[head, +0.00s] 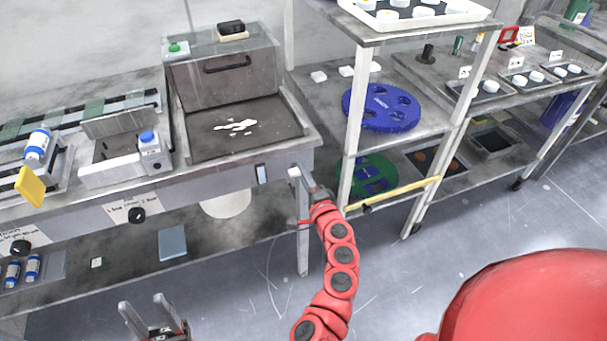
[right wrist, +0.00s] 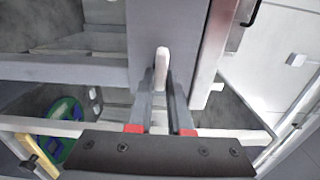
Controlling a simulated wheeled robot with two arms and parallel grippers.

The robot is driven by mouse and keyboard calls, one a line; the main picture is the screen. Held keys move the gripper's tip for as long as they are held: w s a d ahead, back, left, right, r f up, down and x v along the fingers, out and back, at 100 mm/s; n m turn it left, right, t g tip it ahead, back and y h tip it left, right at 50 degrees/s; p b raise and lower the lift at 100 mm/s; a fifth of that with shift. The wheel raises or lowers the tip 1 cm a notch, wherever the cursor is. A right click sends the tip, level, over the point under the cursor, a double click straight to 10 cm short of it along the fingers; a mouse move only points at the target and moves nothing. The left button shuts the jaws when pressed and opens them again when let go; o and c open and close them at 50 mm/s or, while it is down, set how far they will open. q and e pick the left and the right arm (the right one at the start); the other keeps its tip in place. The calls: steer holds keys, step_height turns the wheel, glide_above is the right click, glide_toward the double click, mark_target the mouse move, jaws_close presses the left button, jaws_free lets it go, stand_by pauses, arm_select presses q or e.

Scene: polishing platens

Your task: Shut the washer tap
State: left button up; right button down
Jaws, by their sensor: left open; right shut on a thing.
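The washer is the steel basin (head: 285,125) with a raised lid (head: 225,82) at the back of the left bench. A small pale lever, which looks like its tap (right wrist: 162,64), shows in the right wrist view, upright against a grey post. My right gripper (right wrist: 160,88) is shut on this lever, with the fingers on either side of its lower part. In the head view my right gripper (head: 303,183) is at the bench's front right corner, and the lever is hardly visible there. My left gripper (head: 146,303) is open and empty, low in front of the bench.
A wheeled shelf rack with a blue disc (head: 382,107) stands right of the washer, close to my right gripper. A yellow bar (head: 395,194) runs along its lower front. A white bottle (head: 150,148) with a blue cap stands left of the basin. The floor in front is clear.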

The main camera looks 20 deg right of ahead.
steer(key=c, duration=0.8)
jaws_free()
steer(key=shift+c, duration=0.2)
steer(key=shift+s, duration=0.1)
steer(key=s, duration=1.7)
steer(key=shift+s+d+b, duration=0.15)
steer(key=shift+d+b, duration=0.2)
steer(key=shift+b, duration=0.1)
